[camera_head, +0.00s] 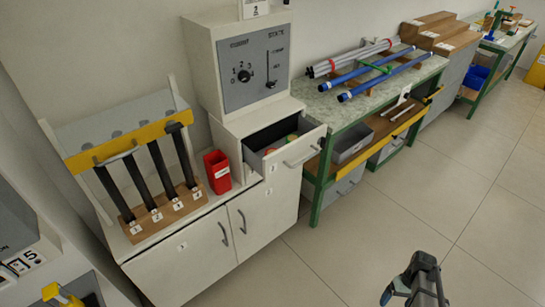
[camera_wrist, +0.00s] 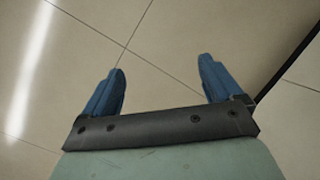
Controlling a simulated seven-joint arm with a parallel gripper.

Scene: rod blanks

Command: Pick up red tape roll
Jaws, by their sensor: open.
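In the head view, an open drawer (camera_head: 290,155) in the white cabinet holds small round items. One looks reddish (camera_head: 270,151) and one greenish (camera_head: 292,137). They are too small to tell whether the red one is the tape roll. The drawer front hides part of the inside. My gripper (camera_wrist: 161,68) is open and empty over the bare floor, its two blue fingers apart. In the head view my gripper shows at the bottom right, well away from the drawer.
A red bin (camera_head: 217,172) stands on the cabinet top left of the drawer. A rack (camera_head: 150,180) with black rods stands farther left. A green-framed bench (camera_head: 350,100) carrying blue and grey rods stands right of the drawer. The tiled floor in front is clear.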

